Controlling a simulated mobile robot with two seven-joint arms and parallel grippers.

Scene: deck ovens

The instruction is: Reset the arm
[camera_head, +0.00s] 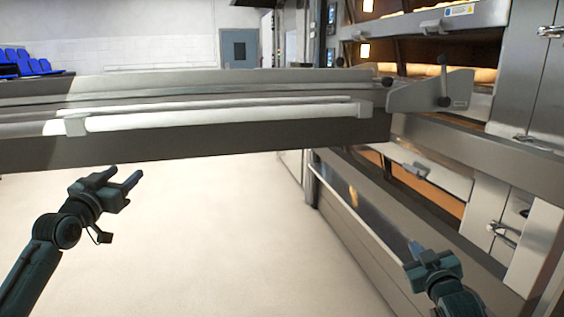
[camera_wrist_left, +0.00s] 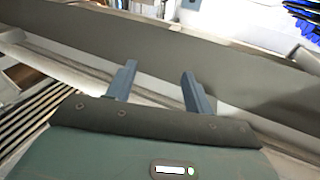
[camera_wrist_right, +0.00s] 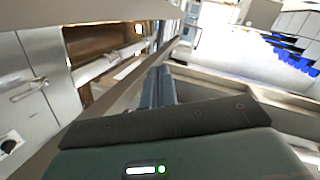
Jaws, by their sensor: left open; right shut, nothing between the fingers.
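My left gripper (camera_head: 121,180) is open and empty at the left of the head view, below the long grey loader beam. Its two spread fingers also show in the left wrist view (camera_wrist_left: 159,86), with the beam's grey side beyond them. My right gripper (camera_head: 416,250) is at the lower right of the head view, in front of the lower oven front. Its fingers are shut together with nothing between them, as the right wrist view (camera_wrist_right: 158,88) also shows.
The loader beam (camera_head: 220,146) spans the left and middle, with a white roller bar (camera_head: 215,120) and an end bracket with a black-knobbed lever (camera_head: 444,82). Deck ovens with a steel door (camera_head: 540,90) fill the right. Blue crates (camera_head: 35,67) stand far left. The pale floor (camera_head: 230,240) is clear.

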